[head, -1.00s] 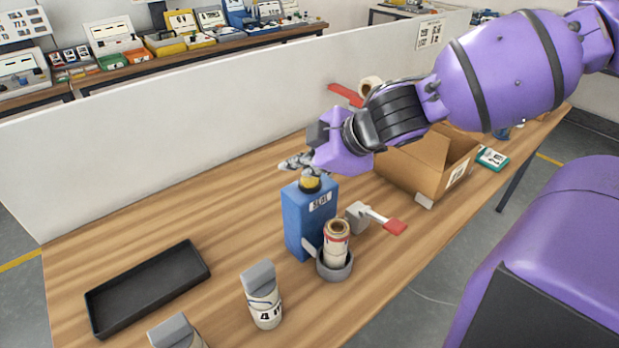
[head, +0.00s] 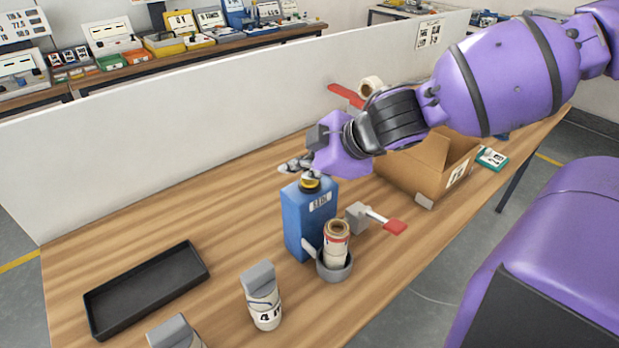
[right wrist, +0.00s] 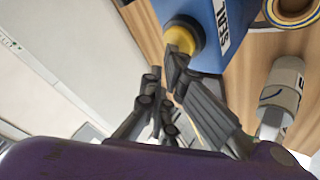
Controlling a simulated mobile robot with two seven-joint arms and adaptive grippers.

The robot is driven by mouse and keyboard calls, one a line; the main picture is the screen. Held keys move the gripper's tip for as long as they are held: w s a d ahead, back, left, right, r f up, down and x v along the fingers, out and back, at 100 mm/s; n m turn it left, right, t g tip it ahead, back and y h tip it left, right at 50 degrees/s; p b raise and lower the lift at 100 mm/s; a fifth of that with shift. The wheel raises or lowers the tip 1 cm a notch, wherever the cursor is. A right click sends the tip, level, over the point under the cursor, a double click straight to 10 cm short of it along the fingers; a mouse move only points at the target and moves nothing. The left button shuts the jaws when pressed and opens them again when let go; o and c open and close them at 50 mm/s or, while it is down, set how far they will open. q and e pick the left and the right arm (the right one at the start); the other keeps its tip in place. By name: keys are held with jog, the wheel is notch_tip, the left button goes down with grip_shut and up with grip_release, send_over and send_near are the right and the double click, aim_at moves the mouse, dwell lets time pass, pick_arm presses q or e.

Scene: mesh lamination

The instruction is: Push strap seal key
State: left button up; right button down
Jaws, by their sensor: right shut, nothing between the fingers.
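The blue strap seal box (head: 303,225) stands upright on the table, with a white label on its front. Its round yellow key (head: 310,184) is on top; the key also shows in the right wrist view (right wrist: 184,38). My right gripper (head: 294,166) is shut and empty, just above and slightly left of the key in the head view. In the right wrist view, a dark fingertip (right wrist: 172,58) overlaps the key's edge; I cannot tell whether it touches. My left gripper is not in view.
A grey cup (head: 335,270) with a roll stands against the box's front. A red-handled lever (head: 394,227) is at its right. A cardboard box (head: 425,175) stands behind right. A black tray (head: 148,290) lies at left. A white partition (head: 150,165) runs behind.

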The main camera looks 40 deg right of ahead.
aim_at(302, 187)
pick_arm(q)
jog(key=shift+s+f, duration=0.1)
pick_arm(e)
jog(key=shift+f, duration=0.25)
dwell(0.3)
jog(key=shift+r, duration=0.9)
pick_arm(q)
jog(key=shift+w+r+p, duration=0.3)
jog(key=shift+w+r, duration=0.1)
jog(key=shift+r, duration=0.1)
pick_arm(e)
jog(key=shift+r, duration=0.1)
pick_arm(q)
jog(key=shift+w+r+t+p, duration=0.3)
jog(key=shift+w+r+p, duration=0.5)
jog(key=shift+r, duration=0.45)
pick_arm(e)
notch_tip(302, 187, up, 5)
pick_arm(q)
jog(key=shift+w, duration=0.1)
